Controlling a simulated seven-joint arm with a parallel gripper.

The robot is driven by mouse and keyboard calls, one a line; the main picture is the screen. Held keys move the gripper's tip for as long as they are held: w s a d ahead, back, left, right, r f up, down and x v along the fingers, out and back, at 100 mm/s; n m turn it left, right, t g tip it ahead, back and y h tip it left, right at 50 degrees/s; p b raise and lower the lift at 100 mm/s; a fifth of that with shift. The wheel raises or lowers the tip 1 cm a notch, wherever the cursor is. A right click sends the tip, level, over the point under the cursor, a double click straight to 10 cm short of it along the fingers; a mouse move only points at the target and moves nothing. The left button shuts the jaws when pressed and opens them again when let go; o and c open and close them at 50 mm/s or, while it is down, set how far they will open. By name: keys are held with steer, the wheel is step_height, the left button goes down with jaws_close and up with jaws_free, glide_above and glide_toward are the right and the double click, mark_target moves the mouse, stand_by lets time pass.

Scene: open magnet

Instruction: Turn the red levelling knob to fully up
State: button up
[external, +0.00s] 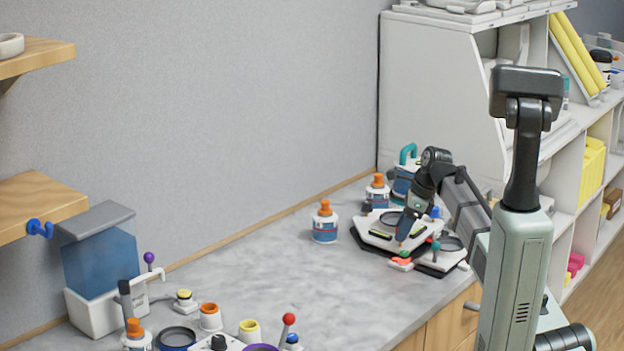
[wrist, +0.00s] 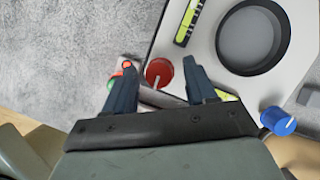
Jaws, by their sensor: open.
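The red levelling knob (wrist: 158,72) is a round red disc with a pale pointer line, at the edge of a white plate (wrist: 222,75). The plate carries a dark ring and yellow-green level vials. In the wrist view my gripper (wrist: 159,66) is open, with one dark finger on each side of the knob. I see gaps between the fingers and the knob. In the external view my gripper (external: 402,238) points down at the near edge of the white plate (external: 372,238). I cannot make out the knob clearly there.
A blue knob (wrist: 278,120) sits at the plate's right corner. A small red and green object (wrist: 128,68) lies near my left finger. An orange-capped jar (external: 325,224) stands left of the plate. The middle of the grey bench (external: 290,270) is clear.

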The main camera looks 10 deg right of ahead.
steer(key=m+t, duration=0.1)
steer(key=m, duration=0.2)
steer(key=shift+s, duration=0.2)
steer(key=a+v, duration=0.1)
steer(key=v, duration=1.3)
steer(key=w+r+n+t, duration=0.35)
steer(key=w+t, duration=0.25)
steer(key=w, duration=0.3)
steer(key=w+d+f+h, duration=0.1)
steer(key=w+d+f, duration=0.1)
steer(key=d, duration=0.4)
steer(key=w+d+f+m+t+h, duration=0.1)
steer(key=w+d+f, duration=0.2)
steer(key=d, duration=0.4)
steer(key=w+d+f+m+h, duration=0.1)
steer(key=w+d+f+h, duration=0.1)
steer(key=d, duration=0.5)
steer(key=shift+w+d+f+t, duration=0.2)
steer(key=shift+w+f+t, duration=0.1)
steer(key=shift+w+t, duration=0.15)
steer(key=shift+d+f, duration=0.3)
steer(key=shift+d, duration=0.6)
